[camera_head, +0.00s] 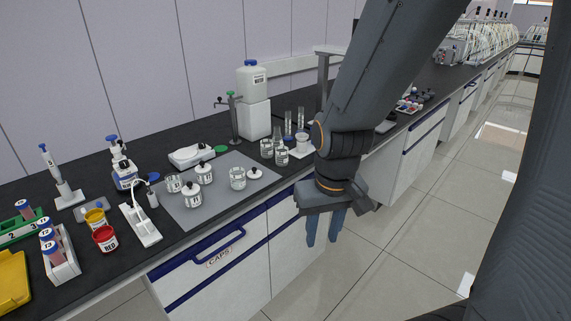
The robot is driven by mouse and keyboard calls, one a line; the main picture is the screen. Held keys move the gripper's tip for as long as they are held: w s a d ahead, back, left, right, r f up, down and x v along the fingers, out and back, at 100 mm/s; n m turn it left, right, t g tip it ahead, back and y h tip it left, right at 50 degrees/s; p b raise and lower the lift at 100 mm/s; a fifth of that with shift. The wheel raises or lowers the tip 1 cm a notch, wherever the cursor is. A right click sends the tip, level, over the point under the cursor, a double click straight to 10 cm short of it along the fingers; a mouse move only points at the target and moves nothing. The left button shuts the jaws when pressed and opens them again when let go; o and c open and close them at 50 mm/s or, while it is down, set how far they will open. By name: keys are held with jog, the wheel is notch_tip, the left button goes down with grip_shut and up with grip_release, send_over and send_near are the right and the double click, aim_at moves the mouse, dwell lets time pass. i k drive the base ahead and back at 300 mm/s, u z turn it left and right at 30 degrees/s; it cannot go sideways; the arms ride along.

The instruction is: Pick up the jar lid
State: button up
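A white jar lid with a dark knob (255,173) lies on the grey mat (223,211), near the mat's right edge. An open glass jar (237,178) stands just left of it. Two more jars, at the mat's front left (191,196) and behind it (204,173), have similar lids on. An open jar (174,183) stands at the mat's left. My gripper (325,240) points down in front of the bench, to the right of the loose lid and apart from it. Its two fingers are spread with nothing between them.
A water container (253,100) and metal stand (234,119) are behind. A white stand (139,224), red cup (105,238) and tube racks (60,255) fill the left. The mat's front is clear.

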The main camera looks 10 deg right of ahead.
aim_at(255, 173)
jog(key=z, duration=0.25)
jog(key=i, duration=1)
jog(key=u, duration=0.15)
